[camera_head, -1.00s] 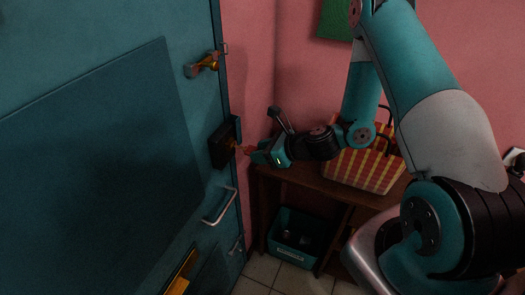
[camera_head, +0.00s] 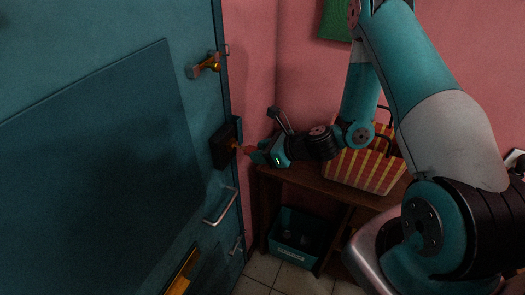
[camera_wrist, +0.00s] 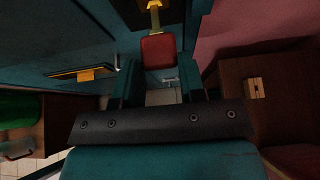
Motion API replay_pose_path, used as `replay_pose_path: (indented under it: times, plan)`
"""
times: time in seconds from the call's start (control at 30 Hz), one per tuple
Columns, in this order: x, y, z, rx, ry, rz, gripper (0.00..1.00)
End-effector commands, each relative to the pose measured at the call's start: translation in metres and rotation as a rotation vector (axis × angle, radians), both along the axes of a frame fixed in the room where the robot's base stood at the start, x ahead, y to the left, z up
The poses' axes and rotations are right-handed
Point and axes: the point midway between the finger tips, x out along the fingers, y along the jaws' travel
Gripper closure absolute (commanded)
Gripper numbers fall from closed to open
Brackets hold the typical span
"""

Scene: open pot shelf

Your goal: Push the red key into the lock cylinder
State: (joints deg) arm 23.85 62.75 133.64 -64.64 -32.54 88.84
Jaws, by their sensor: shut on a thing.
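The red key (camera_head: 247,150) shows between the door lock and my gripper (camera_head: 256,154) in the head view. In the wrist view its red head (camera_wrist: 158,52) lies between my fingertips (camera_wrist: 158,72), with a yellow metal part (camera_wrist: 155,20) beyond it. My gripper is shut on the key and points left at the door. The brass lock cylinder (camera_head: 231,144) sits on a dark lock case (camera_head: 221,148) at the door's right edge. The key's far end is at or very near the cylinder; I cannot tell how deep it is.
A wooden shelf (camera_head: 310,178) at right bears a striped basket (camera_head: 362,168). A teal bin (camera_head: 297,246) sits below.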

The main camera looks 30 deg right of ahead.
Motion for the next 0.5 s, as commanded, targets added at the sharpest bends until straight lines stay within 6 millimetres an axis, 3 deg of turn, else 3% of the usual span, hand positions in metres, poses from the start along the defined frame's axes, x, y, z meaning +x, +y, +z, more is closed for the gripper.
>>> replay_pose_path:
  times: [0.5]
  plan:
    - [0.0049,0.0045,0.0003,0.000,0.001,0.001,0.85]
